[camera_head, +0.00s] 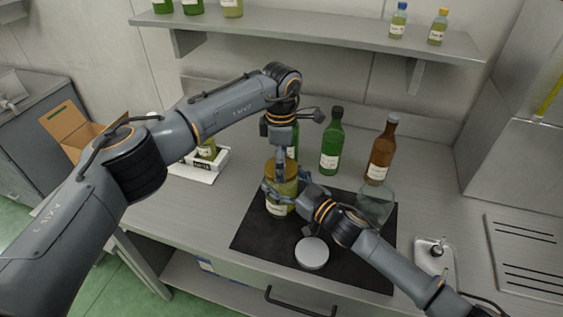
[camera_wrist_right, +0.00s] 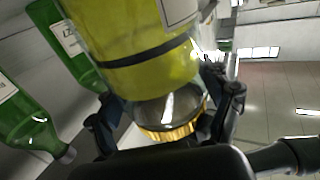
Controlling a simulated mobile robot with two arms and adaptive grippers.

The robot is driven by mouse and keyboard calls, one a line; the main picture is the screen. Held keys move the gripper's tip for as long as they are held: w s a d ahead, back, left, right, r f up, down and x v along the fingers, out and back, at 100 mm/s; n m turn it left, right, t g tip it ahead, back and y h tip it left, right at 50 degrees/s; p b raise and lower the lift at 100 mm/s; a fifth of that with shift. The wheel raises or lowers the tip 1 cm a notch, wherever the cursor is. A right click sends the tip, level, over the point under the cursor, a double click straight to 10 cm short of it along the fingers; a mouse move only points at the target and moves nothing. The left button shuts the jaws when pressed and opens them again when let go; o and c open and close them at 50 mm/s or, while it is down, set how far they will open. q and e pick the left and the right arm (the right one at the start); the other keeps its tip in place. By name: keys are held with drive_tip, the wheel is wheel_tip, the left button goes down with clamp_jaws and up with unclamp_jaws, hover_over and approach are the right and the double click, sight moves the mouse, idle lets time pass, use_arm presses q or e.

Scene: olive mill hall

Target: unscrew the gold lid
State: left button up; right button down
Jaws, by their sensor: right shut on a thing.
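A glass jar (camera_head: 277,207) with yellow-green contents stands on the black mat (camera_head: 252,238). Its gold lid (camera_head: 271,166) is on top, partly covered by my left gripper. The jar also shows inverted in the right wrist view (camera_wrist_right: 140,72), with the gold rim (camera_wrist_right: 168,133) low in the picture. My right gripper (camera_head: 286,186) is shut on the jar from the right, one finger on either side near its upper part. My left gripper (camera_head: 283,171) points straight down at the lid from above; its finger spread is hidden.
A silver round lid (camera_head: 312,253) is on the mat's front part. A clear jar (camera_head: 374,206), a brown bottle (camera_head: 381,152) and a green bottle (camera_head: 332,147) stand right and behind. A white tray (camera_head: 195,172) sits left. Bare counter lies left of the mat.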

use_arm(q)
drive_tip(key=n, duration=0.4)
drive_tip(key=shift+n, duration=0.3)
drive_tip(key=n, duration=0.6)
drive_tip(key=shift+n, duration=0.3)
drive_tip(key=n, duration=0.6)
drive_tip(key=shift+n, duration=0.4)
drive_tip(key=n, duration=0.6)
drive_tip(key=shift+s, duration=0.1)
drive_tip(key=shift+r, duration=0.15)
drive_tip(key=shift+r, duration=1)
